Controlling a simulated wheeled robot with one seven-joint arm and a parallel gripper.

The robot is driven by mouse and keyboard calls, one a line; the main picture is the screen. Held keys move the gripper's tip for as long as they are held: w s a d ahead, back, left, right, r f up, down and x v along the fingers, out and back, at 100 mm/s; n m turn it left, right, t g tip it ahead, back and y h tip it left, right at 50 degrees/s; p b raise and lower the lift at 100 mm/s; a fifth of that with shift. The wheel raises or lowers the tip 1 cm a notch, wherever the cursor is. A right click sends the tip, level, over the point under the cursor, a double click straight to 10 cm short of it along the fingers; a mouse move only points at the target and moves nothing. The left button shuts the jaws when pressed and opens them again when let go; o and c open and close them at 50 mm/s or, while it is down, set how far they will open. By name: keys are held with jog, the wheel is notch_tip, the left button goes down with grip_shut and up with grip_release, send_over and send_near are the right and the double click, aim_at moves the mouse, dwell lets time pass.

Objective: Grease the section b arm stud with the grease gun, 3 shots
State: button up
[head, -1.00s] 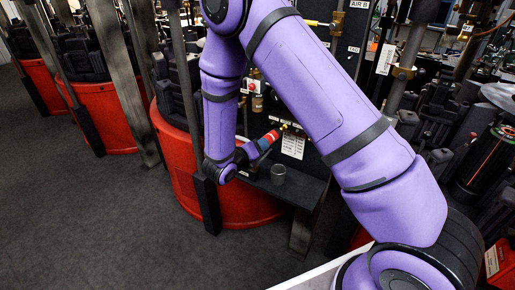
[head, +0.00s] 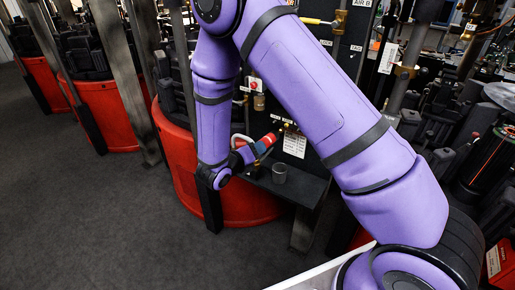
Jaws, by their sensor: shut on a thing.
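My gripper (head: 252,151) is at the end of my purple arm, in front of the dark panel in the middle of the view. It is shut on a red-ended tool with a dark blue band, which looks like the grease gun (head: 269,139). The tool tilts up to the right, its red end close to small brass fittings (head: 287,125) on the panel. I cannot tell whether it touches one. I cannot make out which fitting is the section b arm stud. The fingers are too small to see clearly.
A white label sheet (head: 295,143) is on the panel. Large red tubs (head: 104,112) and steel posts stand to the left. The grey floor (head: 110,220) at lower left is clear.

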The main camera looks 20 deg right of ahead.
jog(key=shift+s+f+v, duration=0.1)
jog(key=shift+f+v, duration=0.05)
jog(key=shift+v, duration=0.7)
jog(key=shift+s+f+v, duration=0.1)
jog(key=shift+f+v, duration=0.1)
jog(key=shift+v, duration=0.65)
jog(key=shift+s+f+v, duration=0.1)
jog(key=shift+f+v, duration=0.05)
jog(key=shift+v, duration=0.65)
